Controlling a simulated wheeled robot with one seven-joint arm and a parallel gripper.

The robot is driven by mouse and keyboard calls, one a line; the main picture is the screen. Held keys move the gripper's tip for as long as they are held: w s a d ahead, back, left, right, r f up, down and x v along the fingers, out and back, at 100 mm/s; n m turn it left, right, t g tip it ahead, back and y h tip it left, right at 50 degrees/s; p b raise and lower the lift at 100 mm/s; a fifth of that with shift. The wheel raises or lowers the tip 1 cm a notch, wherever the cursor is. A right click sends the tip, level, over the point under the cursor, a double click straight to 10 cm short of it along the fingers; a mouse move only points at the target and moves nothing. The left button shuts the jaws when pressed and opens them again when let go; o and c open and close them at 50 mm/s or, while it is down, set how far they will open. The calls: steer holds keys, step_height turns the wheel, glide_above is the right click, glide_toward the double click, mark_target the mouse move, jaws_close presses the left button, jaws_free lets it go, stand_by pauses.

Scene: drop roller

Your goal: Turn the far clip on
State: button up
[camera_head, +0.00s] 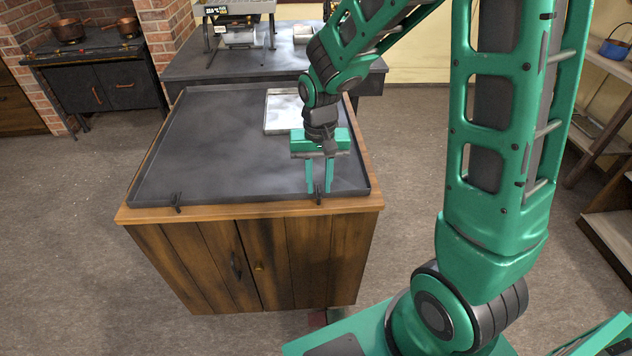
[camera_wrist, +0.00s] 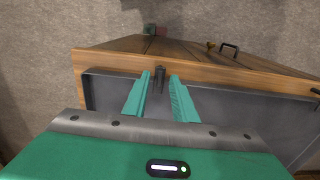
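Two small dark clips sit on the front edge of a dark grey tray (camera_head: 230,135) on a wooden cabinet (camera_head: 270,262). The left clip (camera_head: 177,202) stands apart from my gripper. The right clip (camera_head: 319,195) is at my gripper (camera_head: 320,188), which points down at the tray's front rim. In the wrist view my gripper (camera_wrist: 161,76) is open, with its two green fingers apart and the right clip (camera_wrist: 161,78) showing between their tips. Whether a finger touches it I cannot tell. The left clip also shows at the right edge of the wrist view (camera_wrist: 315,91).
A light metal sheet (camera_head: 284,112) lies in the tray's back right part. The rest of the tray is clear. A dark table (camera_head: 215,68) with a machine (camera_head: 240,27) stands behind; a stove (camera_head: 100,75) is at the far left.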

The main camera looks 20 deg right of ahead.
mark_target(319, 187)
step_height(319, 187, up, 10)
steer(key=shift+r, duration=0.25)
stand_by(0.6)
